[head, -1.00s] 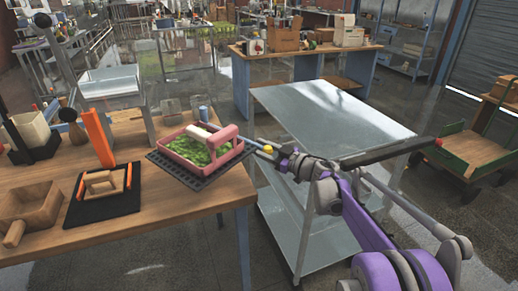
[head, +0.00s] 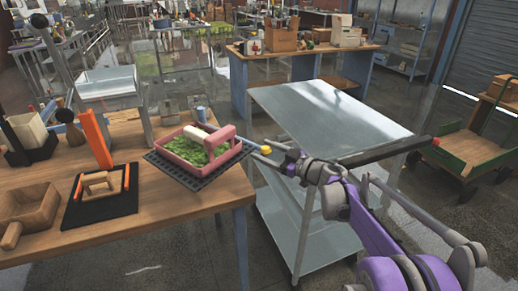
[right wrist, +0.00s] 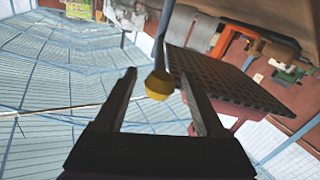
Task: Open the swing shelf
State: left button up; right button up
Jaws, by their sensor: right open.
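The swing shelf is a black perforated plate (head: 190,181) at the right front corner of the wooden table. It carries a pink basket (head: 184,160) with green contents. A rod with a yellow knob (head: 265,150) sticks out from it to the right. My right gripper (head: 277,154) is at the knob. In the right wrist view my right gripper (right wrist: 157,77) is open, with the yellow knob (right wrist: 159,86) in the gap between its fingers; I cannot tell if either finger touches it. The plate (right wrist: 225,82) shows beyond the right finger. My left gripper is not in view.
The wooden table (head: 150,228) holds a wooden scoop (head: 30,207), a black mat (head: 100,208) with wooden pieces, and a black box. A metal cart (head: 330,108) stands close behind my right arm. A green trolley (head: 470,150) stands at right. The floor before the table is clear.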

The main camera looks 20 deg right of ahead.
jog(key=v, duration=0.8)
